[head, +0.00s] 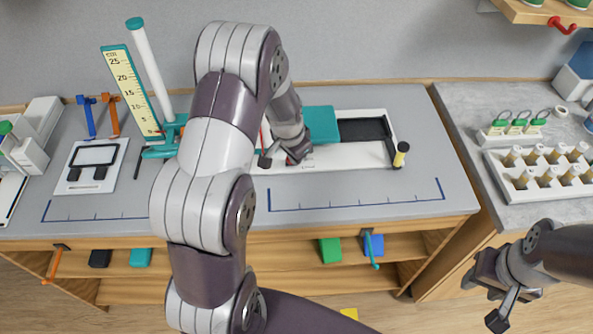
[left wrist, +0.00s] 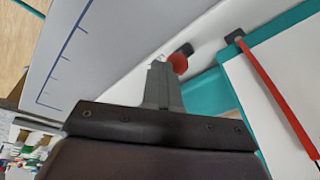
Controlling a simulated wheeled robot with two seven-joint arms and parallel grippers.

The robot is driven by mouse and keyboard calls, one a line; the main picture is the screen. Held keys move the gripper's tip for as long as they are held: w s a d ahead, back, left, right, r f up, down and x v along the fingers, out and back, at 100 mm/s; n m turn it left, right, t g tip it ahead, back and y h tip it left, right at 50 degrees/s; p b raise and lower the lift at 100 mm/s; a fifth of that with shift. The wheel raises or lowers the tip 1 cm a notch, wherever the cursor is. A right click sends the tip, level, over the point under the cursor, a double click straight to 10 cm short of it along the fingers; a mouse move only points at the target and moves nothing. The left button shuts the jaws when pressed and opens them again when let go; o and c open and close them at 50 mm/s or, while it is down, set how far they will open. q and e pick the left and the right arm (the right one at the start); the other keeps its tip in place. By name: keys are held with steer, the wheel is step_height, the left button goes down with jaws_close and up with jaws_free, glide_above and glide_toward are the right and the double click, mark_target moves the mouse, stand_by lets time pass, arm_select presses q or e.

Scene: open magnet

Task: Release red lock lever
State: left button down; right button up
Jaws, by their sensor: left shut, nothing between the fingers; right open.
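A red rounded knob (left wrist: 179,64) with a black mount (left wrist: 187,49) sits on a white surface in the left wrist view. A thin red bar (left wrist: 275,90) runs from another black piece (left wrist: 234,37) beside the teal part. I cannot tell for sure which is the lock lever. In the head view a red bit (head: 290,161) shows at my left gripper (head: 298,155), mostly hidden by my arm. My left gripper's fingers (left wrist: 160,74) are shut and empty, right beside the knob; contact is unclear. My right gripper (head: 489,302) is open and empty, at the lower right.
The white base (head: 345,158) carries a teal block (head: 322,124) and a black slot. A yellow-topped black post (head: 401,155) stands at its right end. A ruler stand (head: 130,90) is at the left, a vial rack (head: 540,180) on the right counter. The table's front strip is clear.

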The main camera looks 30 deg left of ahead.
arm_select(q)
steer(key=shift+w+a+r, duration=0.25)
steer(key=shift+w+a, duration=0.05)
steer(key=shift+w, duration=0.2)
steer(key=shift+w+a+r, duration=0.2)
steer(key=shift+w+a, duration=0.1)
steer(key=shift+w, duration=0.2)
steer(key=shift+r, duration=0.1)
steer(key=shift+r+p, duration=0.4)
steer(key=shift+r, duration=0.25)
